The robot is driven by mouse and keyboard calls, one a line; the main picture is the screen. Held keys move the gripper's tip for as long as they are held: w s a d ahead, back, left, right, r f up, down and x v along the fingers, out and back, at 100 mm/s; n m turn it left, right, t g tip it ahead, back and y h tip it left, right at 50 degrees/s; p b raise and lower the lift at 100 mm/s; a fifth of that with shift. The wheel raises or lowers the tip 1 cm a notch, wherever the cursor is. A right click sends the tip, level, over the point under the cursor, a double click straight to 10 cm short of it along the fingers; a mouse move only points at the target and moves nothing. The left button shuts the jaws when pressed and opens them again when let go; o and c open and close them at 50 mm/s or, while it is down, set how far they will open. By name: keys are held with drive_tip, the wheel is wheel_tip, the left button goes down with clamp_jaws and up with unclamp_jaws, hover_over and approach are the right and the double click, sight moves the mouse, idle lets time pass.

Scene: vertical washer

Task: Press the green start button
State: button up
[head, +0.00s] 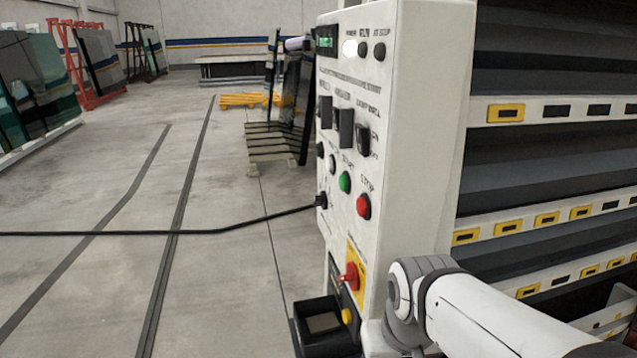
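The green start button (345,182) is a round button on the left-facing front of a white control panel (422,130). A red button (363,206) sits just below and to its right, and a pale button (332,164) is up to its left. My arm, white with grey joints, enters at the lower right, and its visible part is below and right of the buttons. My gripper does not show in the head view. Nothing covers the green button.
A red rotary switch (350,277) on a yellow plate and a black box (324,326) are low on the panel. A black cable (225,230) runs left from the panel across the view. The washer's slatted side (550,160) fills the right. Open concrete floor (220,290) lies left.

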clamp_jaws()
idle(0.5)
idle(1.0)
